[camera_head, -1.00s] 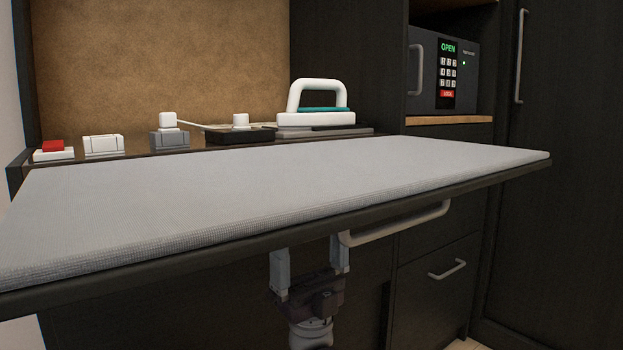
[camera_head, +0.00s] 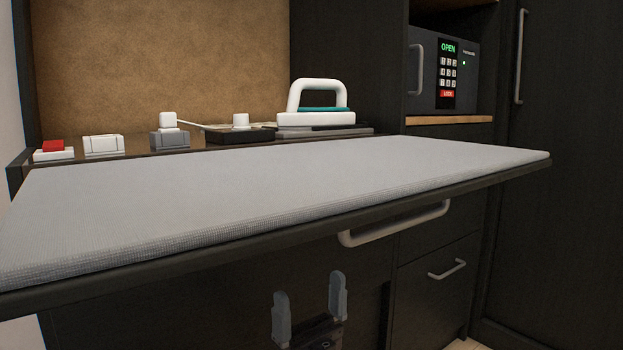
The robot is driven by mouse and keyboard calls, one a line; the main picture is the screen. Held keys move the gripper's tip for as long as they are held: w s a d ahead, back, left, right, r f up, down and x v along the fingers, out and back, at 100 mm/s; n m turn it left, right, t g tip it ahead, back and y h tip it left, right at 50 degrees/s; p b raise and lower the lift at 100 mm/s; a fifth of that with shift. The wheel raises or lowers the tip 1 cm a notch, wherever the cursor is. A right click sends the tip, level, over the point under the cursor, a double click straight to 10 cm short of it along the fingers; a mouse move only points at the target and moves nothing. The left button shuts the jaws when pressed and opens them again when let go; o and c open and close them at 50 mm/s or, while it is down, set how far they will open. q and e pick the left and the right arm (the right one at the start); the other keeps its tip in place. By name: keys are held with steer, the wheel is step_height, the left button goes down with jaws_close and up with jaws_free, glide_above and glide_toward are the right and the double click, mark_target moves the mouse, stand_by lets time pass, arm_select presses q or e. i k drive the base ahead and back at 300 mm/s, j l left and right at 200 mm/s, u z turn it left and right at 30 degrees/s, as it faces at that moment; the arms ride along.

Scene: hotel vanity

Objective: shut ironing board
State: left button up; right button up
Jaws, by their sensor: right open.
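The ironing board (camera_head: 270,195) extends flat across the view, with a grey padded top and a dark front edge. A light bar handle (camera_head: 395,226) hangs under its front edge, right of the middle. My right gripper (camera_head: 310,306) is below the board, pointing up. Its two fingers are spread apart with nothing between them. It is left of the handle and lower, apart from both the handle and the board edge. My left gripper is not in view.
A white iron (camera_head: 316,118) stands on the counter behind the board, beside switches and plugs (camera_head: 170,138). A safe (camera_head: 447,75) showing OPEN sits in a shelf at the right. A drawer handle (camera_head: 447,270) is at lower right.

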mark_target(70, 235)
steer(key=k, duration=1)
